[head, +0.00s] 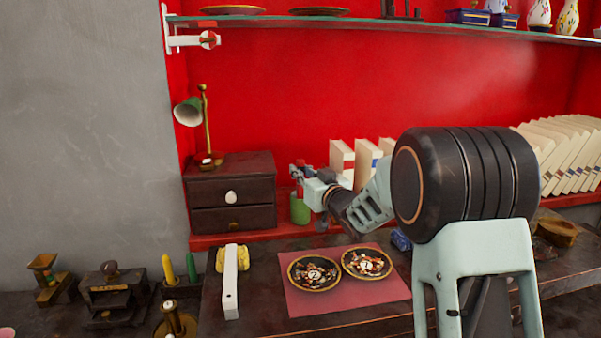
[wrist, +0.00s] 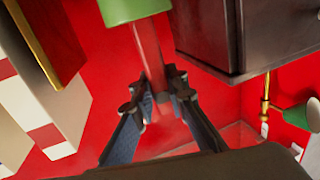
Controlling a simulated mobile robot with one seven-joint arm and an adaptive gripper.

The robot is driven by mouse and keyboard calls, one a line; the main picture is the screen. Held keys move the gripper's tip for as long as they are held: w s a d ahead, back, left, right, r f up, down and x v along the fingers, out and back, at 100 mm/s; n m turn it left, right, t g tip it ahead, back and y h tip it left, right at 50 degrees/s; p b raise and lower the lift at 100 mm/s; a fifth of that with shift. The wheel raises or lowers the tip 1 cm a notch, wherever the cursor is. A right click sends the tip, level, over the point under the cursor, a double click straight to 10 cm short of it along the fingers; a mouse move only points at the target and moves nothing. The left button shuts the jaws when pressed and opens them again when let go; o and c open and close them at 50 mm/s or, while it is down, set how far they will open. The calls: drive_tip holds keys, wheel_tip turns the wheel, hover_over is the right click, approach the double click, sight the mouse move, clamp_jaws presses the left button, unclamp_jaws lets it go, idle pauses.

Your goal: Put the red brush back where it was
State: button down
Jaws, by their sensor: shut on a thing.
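In the wrist view my gripper (wrist: 160,94) is shut on the red brush (wrist: 151,52), a reddish shaft running between the two fingers. A green cup (wrist: 137,8) meets the far end of the brush in that view. I cannot tell whether that end is inside the cup or only behind its rim. In the head view my gripper (head: 299,174) is above the green cup (head: 300,209), which stands on the red ledge beside the dark drawer box. The brush is too small to make out clearly there.
The dark drawer box (head: 232,194) with a green lamp (head: 190,111) stands just left of my gripper. White books (head: 341,157) stand close on the right. A pink mat (head: 345,301) with two plates lies in front. A glass shelf (head: 380,25) runs above.

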drive_tip(key=c, duration=1.9)
unclamp_jaws()
drive_tip(key=shift+f, duration=0.15)
drive_tip(key=v, duration=1.2)
drive_tip(key=shift+p, duration=0.45)
drive_tip(key=shift+d, duration=0.1)
